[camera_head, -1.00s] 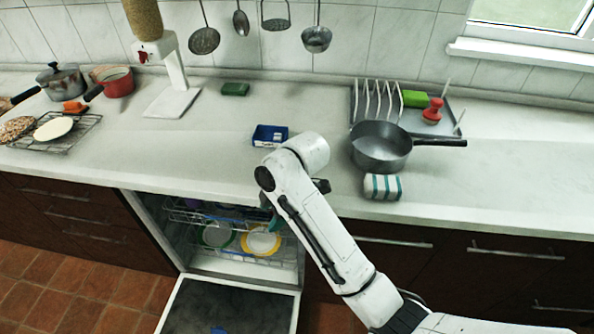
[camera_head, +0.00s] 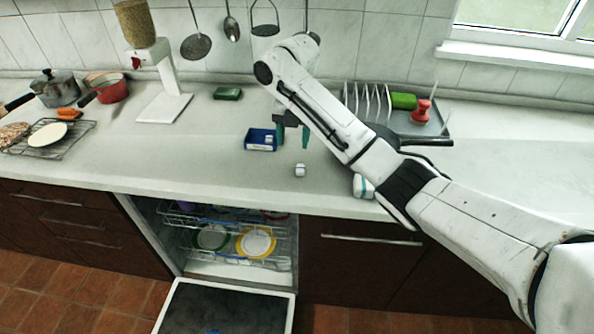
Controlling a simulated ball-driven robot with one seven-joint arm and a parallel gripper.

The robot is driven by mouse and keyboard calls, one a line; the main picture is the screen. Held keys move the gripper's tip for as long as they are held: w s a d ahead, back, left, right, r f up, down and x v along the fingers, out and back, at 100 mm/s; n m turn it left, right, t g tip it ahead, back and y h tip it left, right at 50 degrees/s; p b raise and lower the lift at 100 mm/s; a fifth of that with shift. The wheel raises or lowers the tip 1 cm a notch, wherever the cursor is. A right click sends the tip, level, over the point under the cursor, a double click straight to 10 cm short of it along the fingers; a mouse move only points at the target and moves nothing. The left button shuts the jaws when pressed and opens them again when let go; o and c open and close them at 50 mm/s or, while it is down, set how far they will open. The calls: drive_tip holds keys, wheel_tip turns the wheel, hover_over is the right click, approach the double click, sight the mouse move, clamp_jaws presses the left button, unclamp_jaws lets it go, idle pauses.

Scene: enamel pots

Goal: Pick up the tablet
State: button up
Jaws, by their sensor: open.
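A small white block, which looks like the tablet (camera_head: 300,170), lies on the counter near its front edge. My gripper (camera_head: 293,137) is open, with its two teal fingers pointing down and apart. It hangs over the counter, above the tablet in the picture and apart from it. Nothing shows between the fingers. A blue box (camera_head: 261,147) with something pale in it stands just left of the gripper; whether that holds more tablets is too small to tell.
My arm covers most of the pan (camera_head: 412,141) and the striped roll (camera_head: 362,187). A dish rack with a green sponge (camera_head: 403,101) and a red-handled item (camera_head: 421,110) stands at right. A green block (camera_head: 228,93) lies behind. The open dishwasher (camera_head: 227,305) is below; the counter at left-centre is clear.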

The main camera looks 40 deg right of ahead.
drive_tip(key=d, duration=0.2)
drive_tip(key=b, duration=0.4)
hover_over(301, 166)
drive_tip(key=shift+n, duration=0.4)
drive_tip(key=f, duration=0.4)
drive_tip(key=shift+w+f, duration=0.2)
drive_tip(key=shift+w, duration=0.05)
drive_tip(key=shift+s+a+f+p, duration=0.1)
drive_tip(key=shift+s+f+p, duration=0.1)
drive_tip(key=shift+f, duration=1.15)
drive_tip(key=shift+s+f+p, duration=0.1)
drive_tip(key=shift+f+p, duration=0.05)
drive_tip(key=shift+f, duration=1.15)
clamp_jaws()
